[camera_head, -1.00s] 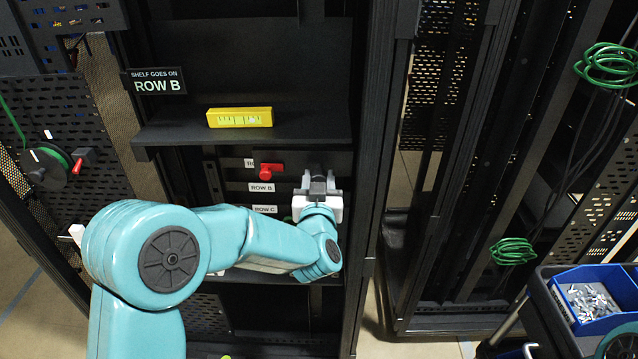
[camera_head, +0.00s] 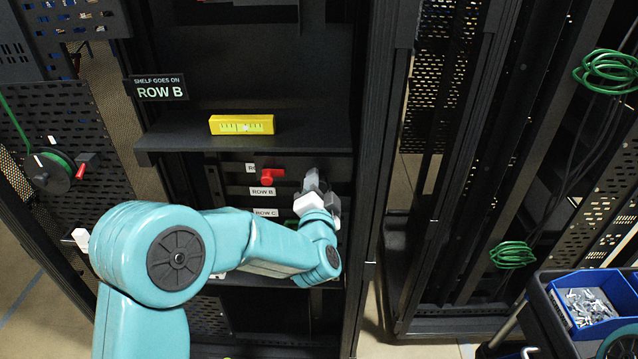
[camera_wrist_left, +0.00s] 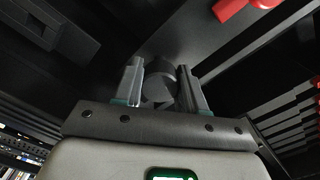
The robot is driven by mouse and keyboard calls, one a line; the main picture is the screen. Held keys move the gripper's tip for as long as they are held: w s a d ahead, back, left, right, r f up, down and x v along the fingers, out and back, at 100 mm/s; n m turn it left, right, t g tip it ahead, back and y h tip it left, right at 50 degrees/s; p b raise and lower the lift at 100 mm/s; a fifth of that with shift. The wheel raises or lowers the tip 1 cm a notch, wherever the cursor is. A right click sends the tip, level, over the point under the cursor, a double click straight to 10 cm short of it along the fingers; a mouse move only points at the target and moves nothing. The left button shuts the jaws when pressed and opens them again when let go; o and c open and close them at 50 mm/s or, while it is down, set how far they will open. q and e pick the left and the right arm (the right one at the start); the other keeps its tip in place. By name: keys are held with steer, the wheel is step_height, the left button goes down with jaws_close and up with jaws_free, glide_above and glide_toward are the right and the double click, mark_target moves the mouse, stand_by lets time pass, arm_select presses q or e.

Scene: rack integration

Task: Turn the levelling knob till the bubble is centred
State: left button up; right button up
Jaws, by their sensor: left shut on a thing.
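A yellow spirit level (camera_head: 241,131) lies on the black shelf (camera_head: 190,141). A pale spot in its vial, seemingly the bubble, sits near the middle, perhaps slightly right; it is too small to be sure. My left gripper (camera_head: 312,178) is below the shelf's right part, tilted in the head view. In the left wrist view my left gripper (camera_wrist_left: 160,85) is shut on a dark round knob (camera_wrist_left: 157,80) between its two fingers. My right gripper is out of view.
A red handle (camera_head: 268,175) sits left of the gripper, by the row labels (camera_head: 262,191). The rack's black upright (camera_head: 370,180) stands close on the right. A blue bin of small metal parts (camera_head: 592,303) is at lower right.

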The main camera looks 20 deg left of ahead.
arm_select(q)
steer(key=m+p, duration=0.1)
steer(key=m, duration=0.3)
steer(key=shift+f+m, duration=0.1)
steer(key=shift+m, duration=0.3)
stand_by(0.4)
steer(key=o, duration=1.1)
steer(key=shift+c, duration=0.2)
steer(key=shift+s+d, duration=0.1)
steer(key=shift+s, duration=0.25)
steer(key=b+v, duration=0.3)
steer(key=v, duration=1.2)
steer(key=shift+s, duration=0.3)
